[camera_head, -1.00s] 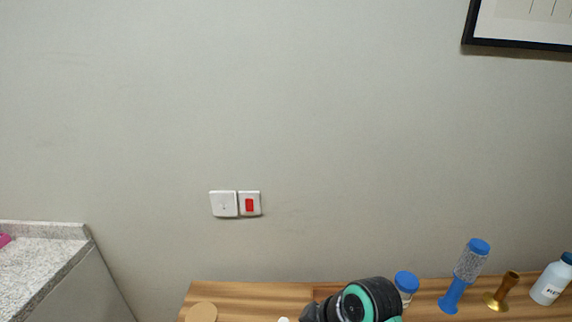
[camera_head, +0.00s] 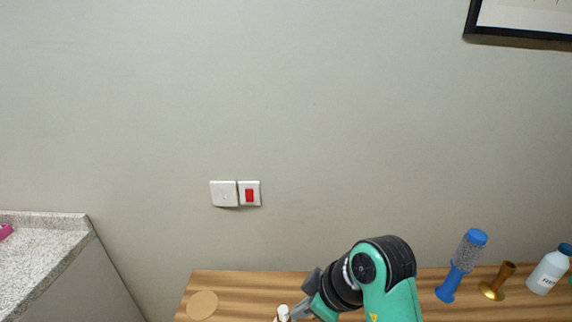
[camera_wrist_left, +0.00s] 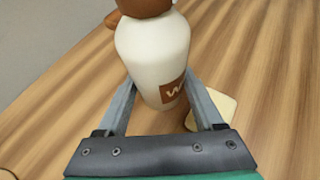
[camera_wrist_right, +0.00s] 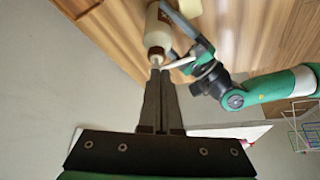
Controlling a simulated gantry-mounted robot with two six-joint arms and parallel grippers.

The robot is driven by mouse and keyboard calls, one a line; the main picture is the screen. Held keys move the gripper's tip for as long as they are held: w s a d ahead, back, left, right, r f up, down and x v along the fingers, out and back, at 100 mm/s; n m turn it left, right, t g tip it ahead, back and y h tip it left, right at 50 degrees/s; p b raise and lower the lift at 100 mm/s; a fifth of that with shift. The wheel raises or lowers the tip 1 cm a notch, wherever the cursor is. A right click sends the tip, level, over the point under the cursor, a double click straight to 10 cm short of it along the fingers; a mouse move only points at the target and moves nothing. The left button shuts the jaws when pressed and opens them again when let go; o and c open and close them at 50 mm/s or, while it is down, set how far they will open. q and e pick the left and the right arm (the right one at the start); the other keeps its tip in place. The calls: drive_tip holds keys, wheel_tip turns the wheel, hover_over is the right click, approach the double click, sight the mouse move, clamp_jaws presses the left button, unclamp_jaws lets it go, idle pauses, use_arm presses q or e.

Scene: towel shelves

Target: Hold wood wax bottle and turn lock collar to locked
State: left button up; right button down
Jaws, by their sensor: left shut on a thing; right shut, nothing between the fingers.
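The wood wax bottle (camera_wrist_left: 150,48) is cream white with a brown collar (camera_wrist_left: 145,6) and a partly seen label. My left gripper (camera_wrist_left: 160,80) is shut around its body. The right wrist view also shows the bottle (camera_wrist_right: 158,30), with its brown collar and a pale tip pointing toward my right gripper (camera_wrist_right: 158,74). My right gripper is shut and empty, its fingertips close to the tip; I cannot tell whether they touch. In the head view only the bottle's pale top (camera_head: 283,311) shows at the bottom edge, beside the right gripper. The collar's lock position is not readable.
A round tan disc (camera_head: 203,305) lies on the wooden table (camera_head: 240,285) at left. A blue-capped clear container (camera_head: 466,258), a brass piece (camera_head: 498,284) and a white bottle (camera_head: 549,270) stand at right. A pale square piece (camera_wrist_left: 222,104) lies beside the held bottle.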

use_arm(q)
drive_tip(key=o, duration=1)
drive_tip(key=shift+a, duration=0.1)
